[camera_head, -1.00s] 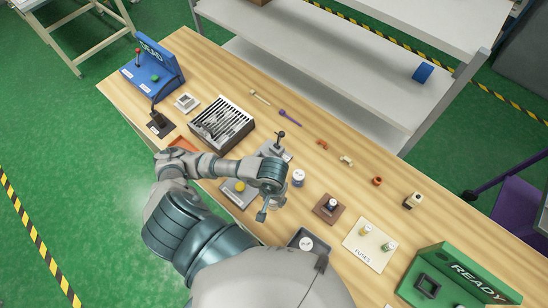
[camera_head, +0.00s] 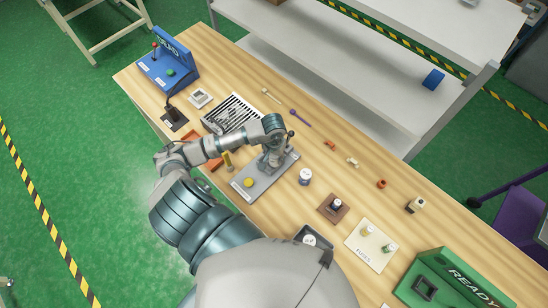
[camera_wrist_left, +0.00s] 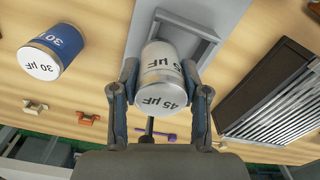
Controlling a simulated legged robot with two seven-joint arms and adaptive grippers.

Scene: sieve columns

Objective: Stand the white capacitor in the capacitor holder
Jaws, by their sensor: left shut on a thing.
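My left gripper (camera_head: 272,158) is shut on the white capacitor (camera_wrist_left: 162,75), a pale cylinder marked 45 µF. In the left wrist view the fingers (camera_wrist_left: 160,90) clasp its sides, and its marked end faces the camera. Behind it is the square raised frame of a grey plate (camera_wrist_left: 205,25), which looks like the capacitor holder. The plate (camera_head: 268,181) lies under the gripper in the head view, with a yellow button (camera_head: 249,182) at its near end. I cannot tell whether the capacitor's far end is inside the frame. My right gripper is not in view.
A blue 30 µF capacitor (camera_head: 305,176) stands right of the plate. A slotted box (camera_head: 222,106) is on the left, partly behind my arm. A brown block (camera_head: 333,207) and fuse board (camera_head: 369,245) are farther right.

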